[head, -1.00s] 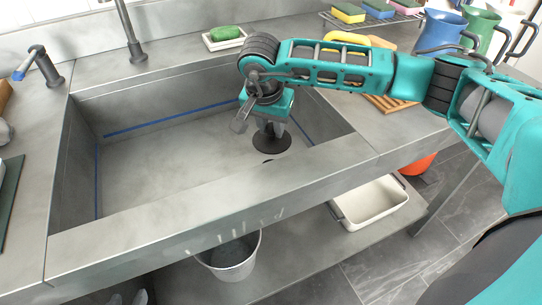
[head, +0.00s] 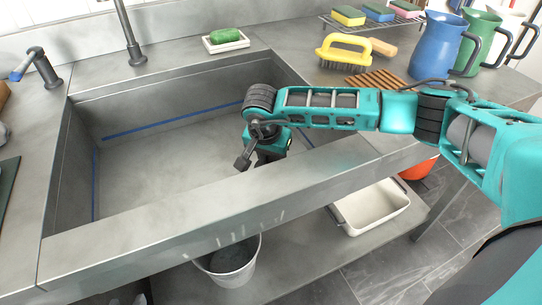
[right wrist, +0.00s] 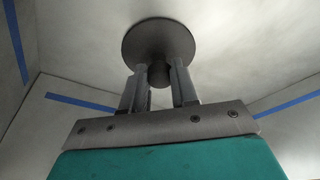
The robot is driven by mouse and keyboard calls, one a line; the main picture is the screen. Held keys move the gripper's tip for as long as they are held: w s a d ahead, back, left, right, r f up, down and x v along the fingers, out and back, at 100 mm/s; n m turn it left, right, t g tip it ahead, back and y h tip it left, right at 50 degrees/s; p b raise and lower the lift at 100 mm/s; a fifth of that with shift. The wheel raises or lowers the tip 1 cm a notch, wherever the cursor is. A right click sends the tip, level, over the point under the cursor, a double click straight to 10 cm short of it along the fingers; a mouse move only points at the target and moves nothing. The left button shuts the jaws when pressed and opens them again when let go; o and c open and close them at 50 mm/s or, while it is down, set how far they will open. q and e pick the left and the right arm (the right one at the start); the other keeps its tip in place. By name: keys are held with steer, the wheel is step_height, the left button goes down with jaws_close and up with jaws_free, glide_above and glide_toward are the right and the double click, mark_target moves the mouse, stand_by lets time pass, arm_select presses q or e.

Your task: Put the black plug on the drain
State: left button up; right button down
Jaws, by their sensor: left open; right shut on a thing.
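The black plug (right wrist: 145,42) is a dark round disc with a short knob, seen in the right wrist view. My right gripper (right wrist: 160,78) is shut on the knob, with a finger on each side. In the head view my right wrist is low inside the grey sink (head: 160,165), near its front right. There the sink's front wall hides the fingertips and plug. The drain shows in neither view. I cannot tell whether the plug touches the sink floor. The grey fingertips of my left gripper (head: 126,299) barely show at the bottom left of the head view, apart and empty.
The sink's front rim (head: 215,192) is close to my right arm. A yellow brush (head: 342,50), a wooden rack and a blue jug (head: 437,45) stand on the right counter. A bucket (head: 232,262) stands below.

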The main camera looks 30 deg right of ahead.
arm_select(q)
steer(key=shift+f, duration=0.1)
arm_select(e)
steer(key=c, duration=0.9)
jaws_free()
steer(key=shift+f, duration=0.1)
steer(key=shift+o, duration=0.2)
steer(key=shift+r, duration=0.45)
arm_select(q)
steer(key=shift+s+a+r+p, duration=0.2)
steer(key=shift+s+r+p, duration=0.2)
steer(key=shift+p, duration=0.6)
arm_select(e)
steer(key=v, duration=1.1)
steer(key=shift+r, duration=0.2)
arm_select(q)
steer(key=shift+w, duration=0.1)
